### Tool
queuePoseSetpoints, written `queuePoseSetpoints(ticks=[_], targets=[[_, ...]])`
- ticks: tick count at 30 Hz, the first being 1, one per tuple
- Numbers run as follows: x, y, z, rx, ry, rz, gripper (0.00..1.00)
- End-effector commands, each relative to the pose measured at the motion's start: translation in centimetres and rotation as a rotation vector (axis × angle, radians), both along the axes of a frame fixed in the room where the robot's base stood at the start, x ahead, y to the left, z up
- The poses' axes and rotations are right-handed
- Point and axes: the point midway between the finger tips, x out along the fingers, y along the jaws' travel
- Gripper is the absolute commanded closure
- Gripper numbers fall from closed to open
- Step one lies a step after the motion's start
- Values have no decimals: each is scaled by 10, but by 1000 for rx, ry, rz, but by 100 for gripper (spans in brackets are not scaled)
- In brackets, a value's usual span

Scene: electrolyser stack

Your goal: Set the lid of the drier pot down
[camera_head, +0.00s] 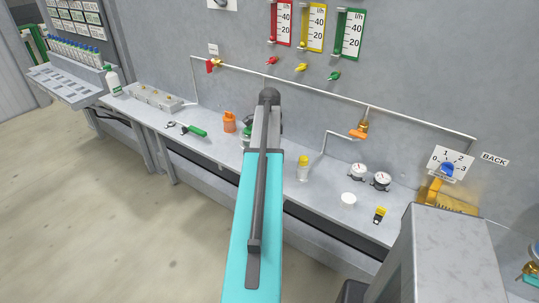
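My teal and grey arm reaches up the middle of the view over the bench and hides part of it. My gripper cannot be made out; it is hidden behind the arm, and so is anything in it. A partly hidden item with green (246,138) shows just left of the arm on the bench; I cannot tell if it is the drier pot. A small white round piece (348,199) lies on the bench to the right; I cannot tell if it is the lid.
The grey bench (325,195) runs along the wall. A pipe with an orange valve (358,133) stands behind.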

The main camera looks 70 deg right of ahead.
Motion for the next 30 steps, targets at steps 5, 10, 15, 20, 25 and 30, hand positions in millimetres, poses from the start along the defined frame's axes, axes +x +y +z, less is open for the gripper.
queuePoseSetpoints(ticks=[5,10,15,20,25,30], targets=[[0,0,0,0,0,0,58],[0,0,-3,0,0,0,28],[0,0,-3,0,0,0,12],[0,0,-3,0,0,1,12],[0,0,0,-1,-1,1,12],[1,-1,7,-2,0,1,12]])
